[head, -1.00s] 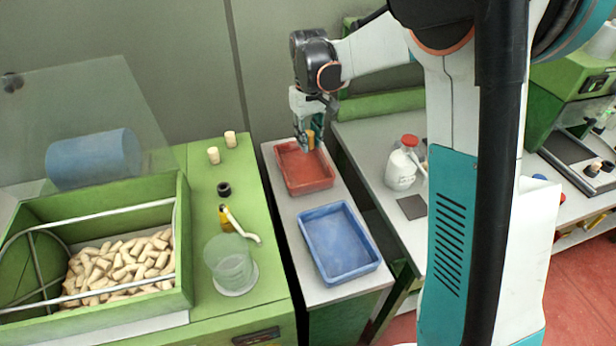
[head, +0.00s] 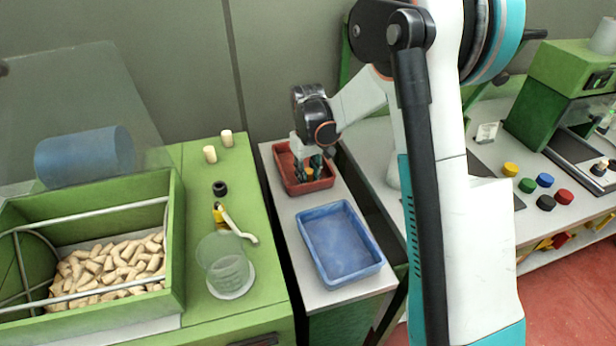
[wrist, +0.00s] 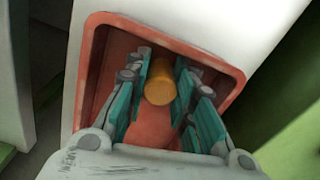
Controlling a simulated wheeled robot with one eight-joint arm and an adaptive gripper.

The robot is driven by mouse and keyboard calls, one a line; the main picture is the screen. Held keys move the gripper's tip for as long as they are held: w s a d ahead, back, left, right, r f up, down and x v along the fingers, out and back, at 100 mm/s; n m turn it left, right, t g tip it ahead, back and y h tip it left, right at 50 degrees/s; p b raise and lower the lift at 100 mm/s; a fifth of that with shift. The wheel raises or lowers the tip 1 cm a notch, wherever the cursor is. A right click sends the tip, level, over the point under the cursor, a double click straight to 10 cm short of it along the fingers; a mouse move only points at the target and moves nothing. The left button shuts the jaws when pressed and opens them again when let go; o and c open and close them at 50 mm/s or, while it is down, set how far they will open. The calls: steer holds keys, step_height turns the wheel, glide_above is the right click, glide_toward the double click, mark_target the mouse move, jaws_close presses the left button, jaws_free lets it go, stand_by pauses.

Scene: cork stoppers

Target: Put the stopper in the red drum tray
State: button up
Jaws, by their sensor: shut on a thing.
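The red tray (head: 326,184) stands at the back of the narrow white-topped bench, and its rim (wrist: 205,57) frames the wrist view. My gripper (head: 309,171) is down at the red tray, its fingers inside the rim as seen from above. In the wrist view the teal fingers (wrist: 161,92) are shut on an orange-tan stopper (wrist: 159,82), held between the two pads. I cannot tell whether the stopper touches the tray floor. In the head view only a small bit of the stopper shows between the fingers.
A blue tray (head: 374,270) stands in front of the red one. On the left, a green machine bin (head: 174,250) holds many pale stoppers (head: 110,268). Two pale stoppers (head: 210,154), a black ring (head: 220,188) and a clear cup (head: 224,262) stand on the green top.

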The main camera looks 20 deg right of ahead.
mark_target(308, 171)
steer(key=o, duration=0.7)
steer(key=s+r+t+p, duration=0.1)
steer(key=s+r+p, duration=0.15)
steer(key=r, duration=0.75)
steer(key=s+r+t+p, duration=0.1)
steer(key=s+r, duration=0.3)
steer(key=r, duration=0.5)
steer(key=shift+s+r+m+t, duration=0.35)
steer(key=shift+s+r+t, duration=0.4)
steer(key=shift+s, duration=2.9)
steer(key=shift+s+r+m+t, duration=0.4)
steer(key=shift+s+t, duration=0.6)
steer(key=shift+s, duration=2.6)
steer(key=shift+s+r+m+t, duration=0.35)
steer(key=shift+s+r+t, duration=0.4)
steer(key=shift+s, duration=2.9)
